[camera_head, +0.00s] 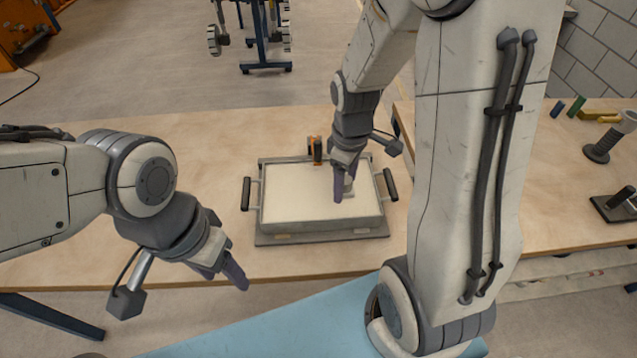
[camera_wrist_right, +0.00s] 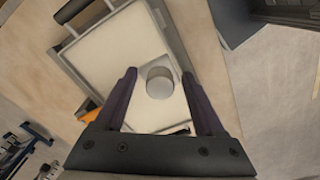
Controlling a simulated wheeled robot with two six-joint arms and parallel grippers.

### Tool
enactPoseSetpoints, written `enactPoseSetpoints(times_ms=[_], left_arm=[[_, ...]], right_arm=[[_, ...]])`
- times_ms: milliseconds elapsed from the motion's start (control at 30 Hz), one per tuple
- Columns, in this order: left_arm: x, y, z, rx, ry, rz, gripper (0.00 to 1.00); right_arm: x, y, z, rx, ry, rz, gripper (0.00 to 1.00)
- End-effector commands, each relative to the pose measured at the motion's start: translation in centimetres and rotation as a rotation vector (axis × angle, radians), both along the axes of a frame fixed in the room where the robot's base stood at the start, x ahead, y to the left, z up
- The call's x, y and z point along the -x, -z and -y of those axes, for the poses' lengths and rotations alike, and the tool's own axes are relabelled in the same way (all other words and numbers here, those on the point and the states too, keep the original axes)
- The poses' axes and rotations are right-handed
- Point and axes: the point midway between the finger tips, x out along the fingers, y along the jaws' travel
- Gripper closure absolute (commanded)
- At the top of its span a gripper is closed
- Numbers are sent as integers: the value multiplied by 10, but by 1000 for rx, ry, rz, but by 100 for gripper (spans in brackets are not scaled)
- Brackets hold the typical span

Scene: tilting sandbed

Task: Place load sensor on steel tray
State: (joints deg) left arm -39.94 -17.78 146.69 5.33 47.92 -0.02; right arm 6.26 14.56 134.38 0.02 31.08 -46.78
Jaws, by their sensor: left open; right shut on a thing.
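A shallow grey metal tray (camera_head: 320,228) with two black side handles stands on the wooden table, its inside filled with a flat pale surface. It also shows in the right wrist view (camera_wrist_right: 184,45). My right gripper (camera_head: 342,188) is over the tray's right half, pointing down. In the right wrist view, its dark fingers (camera_wrist_right: 159,78) are on either side of a short grey cylinder, the load sensor (camera_wrist_right: 160,84), and shut on it. I cannot tell whether the sensor touches the pale surface. My left gripper (camera_head: 236,272) is open and empty at the table's front edge, left of the tray.
An orange and black device (camera_head: 317,150) sits at the tray's back edge. Small coloured blocks (camera_head: 577,106) and a grey cylindrical stand (camera_head: 602,148) are on the table at the right. The wooden table (camera_head: 215,140) is bare left of the tray.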

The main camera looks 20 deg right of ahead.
Motion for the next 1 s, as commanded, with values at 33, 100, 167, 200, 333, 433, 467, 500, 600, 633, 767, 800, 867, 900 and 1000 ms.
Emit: enactPoseSetpoints(times_ms=[33, 100, 167, 200, 333, 433, 467, 500, 600, 633, 767, 800, 867, 900, 1000], left_arm=[[0, -3, 0, 0, 0, 0, 43], [0, -5, 0, 0, 0, 0, 43], [0, -7, 0, 0, 0, 0, 43], [0, -8, 0, 0, 0, 0, 43], [0, -11, 0, 0, 0, 0, 43], [0, -11, 0, 0, 0, 0, 43], [0, -12, 0, 0, 0, 0, 43], [0, -12, 0, 0, 0, 0, 43], [0, -15, 0, 0, 0, 0, 43], [0, -16, 0, 0, 0, 0, 43], [0, -17, 0, 0, 0, 0, 43], [0, -17, 0, 0, 0, 0, 43], [0, -17, 0, 0, 0, 0, 43], [0, -16, 0, 0, 0, 0, 43], [0, -16, 0, 0, 0, 0, 43]], right_arm=[[-11, 7, -7, 0, -5, -6, 92], [-24, 17, -15, 0, -4, -6, 92], [-36, 24, -21, 0, -2, -3, 92], [-42, 28, -24, 0, -2, -3, 92], [-57, 38, -32, 1, 1, -1, 92], [-61, 43, -34, 0, 1, 0, 92], [-61, 45, -34, 1, 2, -1, 92], [-61, 50, -35, 0, 2, -4, 92], [-60, 65, -34, 0, 2, -5, 92], [-60, 70, -34, 0, 2, -5, 92], [-61, 81, -34, 0, 2, -1, 92], [-61, 82, -34, 0, 2, 1, 92], [-62, 82, -34, -1, 2, 2, 92], [-62, 82, -34, -1, 3, 2, 92], [-62, 82, -34, 0, 2, 1, 92]])
